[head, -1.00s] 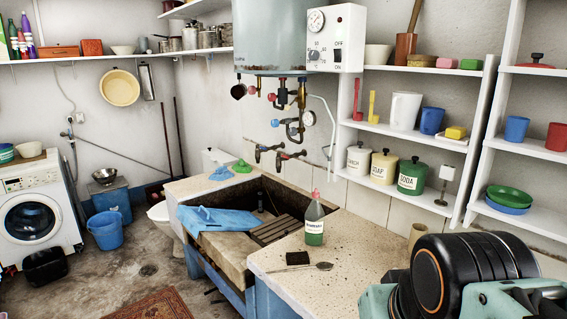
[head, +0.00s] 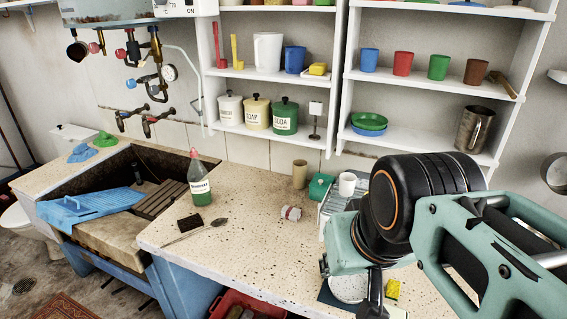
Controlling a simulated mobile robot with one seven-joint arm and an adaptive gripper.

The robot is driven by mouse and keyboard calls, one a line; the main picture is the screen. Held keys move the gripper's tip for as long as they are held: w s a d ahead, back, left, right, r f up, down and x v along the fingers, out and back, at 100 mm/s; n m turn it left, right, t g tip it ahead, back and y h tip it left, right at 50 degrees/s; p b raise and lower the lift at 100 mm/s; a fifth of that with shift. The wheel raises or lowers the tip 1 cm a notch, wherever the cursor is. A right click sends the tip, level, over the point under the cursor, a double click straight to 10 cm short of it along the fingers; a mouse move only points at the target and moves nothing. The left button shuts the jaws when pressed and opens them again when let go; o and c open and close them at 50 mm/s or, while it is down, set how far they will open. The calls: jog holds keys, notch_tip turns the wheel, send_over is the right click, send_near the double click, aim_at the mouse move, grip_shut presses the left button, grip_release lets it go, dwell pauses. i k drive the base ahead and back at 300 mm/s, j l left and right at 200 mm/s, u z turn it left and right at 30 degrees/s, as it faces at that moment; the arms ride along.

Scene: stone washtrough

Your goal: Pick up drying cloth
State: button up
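I cannot tell for sure which thing is the drying cloth. A small crumpled white and reddish piece (head: 290,213), perhaps cloth, lies on the speckled counter right of the spoon. A blue cloth-like piece (head: 82,153) and a green one (head: 104,140) lie at the trough's back left corner. A larger flat blue thing (head: 90,206) lies across the trough's front left rim. My gripper (head: 352,285) is at the lower right, above the counter's right part, apart from all of these. Its fingers are partly hidden by my arm, and its opening is unclear.
A green bottle (head: 199,184), a dark block (head: 190,224) and a spoon (head: 201,230) stand or lie near the trough. A beaker (head: 300,174), green box (head: 320,187) and white cup (head: 347,184) stand behind my arm. A red crate (head: 247,306) is below the counter.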

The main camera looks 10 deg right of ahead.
aim_at(291, 214)
jog(key=i+j+z, duration=0.1)
jog(key=i+j, duration=0.65)
jog(key=j, duration=0.15)
